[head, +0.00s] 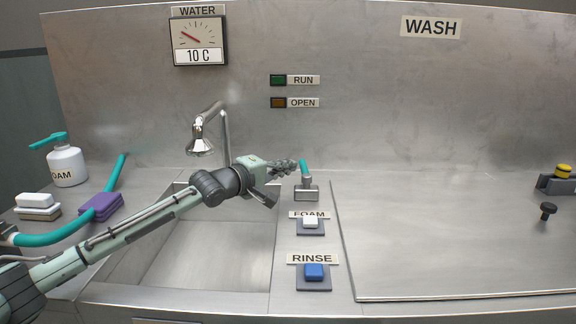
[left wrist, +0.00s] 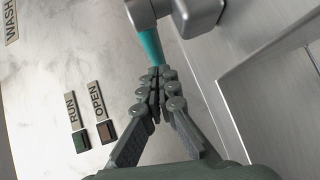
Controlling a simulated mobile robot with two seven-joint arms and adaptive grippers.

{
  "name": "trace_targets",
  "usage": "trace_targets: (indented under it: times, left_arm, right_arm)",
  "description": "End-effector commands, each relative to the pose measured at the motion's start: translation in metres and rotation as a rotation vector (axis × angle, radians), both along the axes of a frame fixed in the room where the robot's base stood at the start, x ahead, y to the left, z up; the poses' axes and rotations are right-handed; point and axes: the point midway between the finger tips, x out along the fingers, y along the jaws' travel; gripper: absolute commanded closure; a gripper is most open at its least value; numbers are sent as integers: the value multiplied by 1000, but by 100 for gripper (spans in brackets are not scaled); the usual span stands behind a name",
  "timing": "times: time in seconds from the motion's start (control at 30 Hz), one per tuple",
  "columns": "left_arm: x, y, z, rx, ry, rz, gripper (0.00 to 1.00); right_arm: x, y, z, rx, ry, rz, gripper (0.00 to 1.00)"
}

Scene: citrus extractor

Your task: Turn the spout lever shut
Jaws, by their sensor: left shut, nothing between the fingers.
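The spout lever (head: 304,167) is a short teal handle on a grey metal valve block (head: 306,192), right of the sink. It stands nearly upright, leaning slightly left at the top. My left gripper (head: 293,167) is shut and empty, its fingertips just left of the lever. In the left wrist view the closed fingertips (left wrist: 158,76) meet or nearly meet the free end of the teal lever (left wrist: 150,46); I cannot tell whether they touch. The metal spout (head: 201,140) hangs over the sink, behind my arm. My right gripper is not in view.
The sink (head: 190,262) lies below my left arm. The foam button (head: 310,221) and blue rinse button (head: 314,271) are in front of the valve. The OPEN lamp (head: 278,103) looks dull amber, the RUN lamp (head: 278,80) dark green. A flat panel (head: 430,245) to the right is clear.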

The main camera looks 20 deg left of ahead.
Motion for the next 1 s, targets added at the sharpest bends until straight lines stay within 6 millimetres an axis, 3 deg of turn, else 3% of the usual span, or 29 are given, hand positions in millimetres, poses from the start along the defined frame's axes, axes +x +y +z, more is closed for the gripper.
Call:
trace_targets:
  times: [0.53, 1.0]
  left_arm:
    - [0, 0, -1, 0, -1, 0, 100]
    - [8, -14, -2, -2, -1, -3, 100]
  right_arm:
    - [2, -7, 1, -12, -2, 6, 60]
    - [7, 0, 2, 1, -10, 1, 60]
